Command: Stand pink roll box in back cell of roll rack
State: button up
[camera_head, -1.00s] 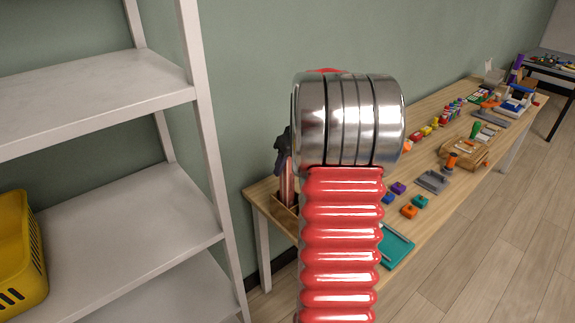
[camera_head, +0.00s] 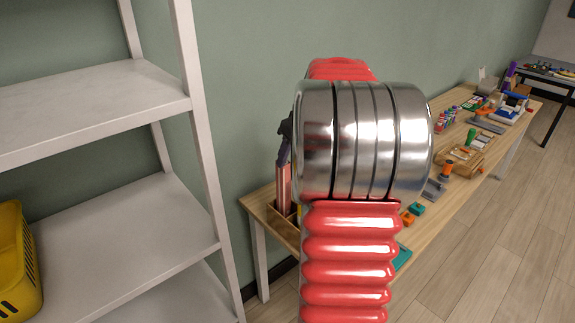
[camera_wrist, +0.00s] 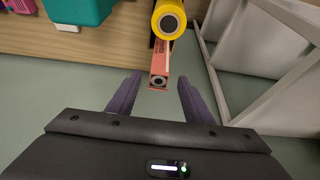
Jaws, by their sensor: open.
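The pink roll box (camera_head: 283,186) stands upright in the wooden roll rack (camera_head: 288,224) at the left end of the table. In the wrist view its near end, with a dark round core, faces me (camera_wrist: 159,80). My gripper (camera_wrist: 157,88) is open, with one dark finger on each side of the box's end and a gap on both sides. In the head view the gripper (camera_head: 285,135) is at the box's top, partly hidden by my arm. A yellow roll (camera_wrist: 169,22) is beside the box. My arm hides much of the rack, and I cannot tell the cell for certain.
The white shelf unit (camera_head: 205,150) stands close on the left, with a yellow basket (camera_head: 18,262) on it. The green wall is behind the rack. A teal bin (camera_wrist: 78,10) is near the rack. Several small items lie along the wooden table (camera_head: 470,190).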

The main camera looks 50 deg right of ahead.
jog(key=shift+v, duration=1.35)
jog(key=shift+s, duration=0.1)
